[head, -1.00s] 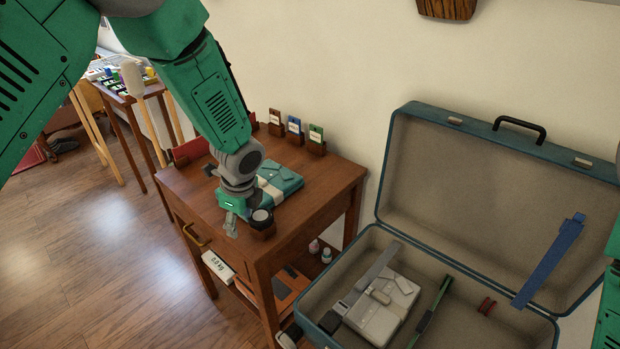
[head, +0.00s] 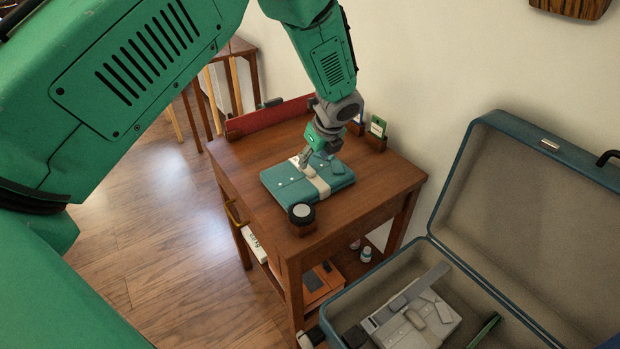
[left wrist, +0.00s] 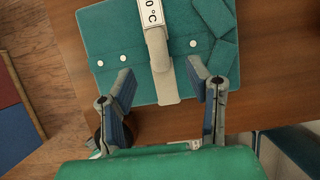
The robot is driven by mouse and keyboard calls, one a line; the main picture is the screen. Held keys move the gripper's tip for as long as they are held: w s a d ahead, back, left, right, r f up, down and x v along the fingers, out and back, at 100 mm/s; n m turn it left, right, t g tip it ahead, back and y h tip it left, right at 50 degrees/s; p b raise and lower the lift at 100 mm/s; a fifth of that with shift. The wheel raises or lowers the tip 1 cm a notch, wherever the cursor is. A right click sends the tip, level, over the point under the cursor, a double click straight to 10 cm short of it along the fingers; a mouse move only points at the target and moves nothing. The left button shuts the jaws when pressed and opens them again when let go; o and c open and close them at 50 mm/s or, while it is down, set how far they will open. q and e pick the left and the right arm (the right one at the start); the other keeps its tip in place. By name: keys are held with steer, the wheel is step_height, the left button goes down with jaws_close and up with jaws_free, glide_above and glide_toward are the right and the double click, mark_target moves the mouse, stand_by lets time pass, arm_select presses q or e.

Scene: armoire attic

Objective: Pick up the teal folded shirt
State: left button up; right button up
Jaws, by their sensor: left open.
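The teal folded shirt (head: 284,184) lies flat on the wooden side table (head: 385,187), with a pale band across its middle. In the left wrist view the shirt (left wrist: 195,45) fills the upper middle, and a tag reading "0 °C" sits on the band. My left gripper (head: 313,162) is over the shirt, pointing down. In the left wrist view its two fingers (left wrist: 165,88) are spread apart on either side of the band, with nothing between them but the view of the shirt and band. Whether the fingertips touch the cloth I cannot tell. My right gripper is not in view.
A small round dark jar (head: 302,216) stands by the shirt's near edge. A red folder-like piece (head: 268,117) and a green card in a holder (head: 377,130) stand along the table's back. An open suitcase (head: 455,262) with a grey folded garment (head: 418,318) is at right.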

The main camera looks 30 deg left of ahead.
mark_target(308, 167)
arm_select(q)
steer(key=x, duration=0.4)
steer(key=shift+a+r, duration=0.15)
steer(key=shift+a, duration=0.15)
steer(key=shift+w+d+f+b, duration=0.25)
steer(key=shift+d+f+b, duration=0.05)
steer(key=shift+f, duration=0.1)
steer(key=shift+s+a+f, duration=0.1)
steer(key=shift+a+f, duration=0.05)
steer(key=shift+a, duration=0.45)
jaws_close()
